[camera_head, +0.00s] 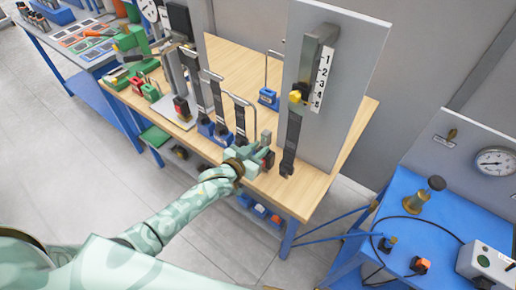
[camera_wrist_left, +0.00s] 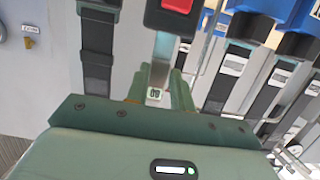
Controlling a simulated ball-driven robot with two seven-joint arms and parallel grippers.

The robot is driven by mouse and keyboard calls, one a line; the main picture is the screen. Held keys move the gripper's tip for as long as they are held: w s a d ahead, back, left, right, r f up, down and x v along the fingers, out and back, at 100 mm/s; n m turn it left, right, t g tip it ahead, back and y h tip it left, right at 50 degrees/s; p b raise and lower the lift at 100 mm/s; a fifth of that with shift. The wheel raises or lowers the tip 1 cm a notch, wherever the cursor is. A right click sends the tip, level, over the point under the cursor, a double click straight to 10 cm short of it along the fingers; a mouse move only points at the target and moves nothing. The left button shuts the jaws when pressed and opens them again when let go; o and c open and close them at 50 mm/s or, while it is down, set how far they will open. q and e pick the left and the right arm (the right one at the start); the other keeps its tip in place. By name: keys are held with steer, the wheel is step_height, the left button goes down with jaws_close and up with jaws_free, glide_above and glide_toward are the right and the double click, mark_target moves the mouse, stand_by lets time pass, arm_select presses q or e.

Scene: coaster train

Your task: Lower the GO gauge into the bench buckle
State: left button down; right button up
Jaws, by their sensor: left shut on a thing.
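My left gripper (camera_head: 262,157) is at the bench's near edge, in front of the grey upright panel. In the left wrist view its green fingers (camera_wrist_left: 160,95) are shut on the GO gauge (camera_wrist_left: 162,58), a flat metal tongue with a small label between the fingers. The gauge's far end meets the black bench buckle (camera_wrist_left: 172,14) with its red button at the top of that view. I cannot tell whether the tip is inside the buckle or only in front of it. In the head view the gripper largely hides both. My right gripper is not in view.
A black strap (camera_head: 292,140) hangs down the grey panel (camera_head: 345,70) just right of the gripper. Several black straps in blue holders (camera_head: 222,134) stand close on the left. A blue cart (camera_head: 430,205) stands at the right.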

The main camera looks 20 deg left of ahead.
arm_select(q)
steer(key=shift+f+b, duration=0.85)
steer(key=shift+f, duration=0.15)
steer(key=c, duration=1.1)
jaws_free()
steer(key=shift+c, duration=0.2)
steer(key=shift+s, duration=0.15)
steer(key=p+v, duration=0.1)
steer(key=v, duration=1.5)
steer(key=shift+p, duration=0.4)
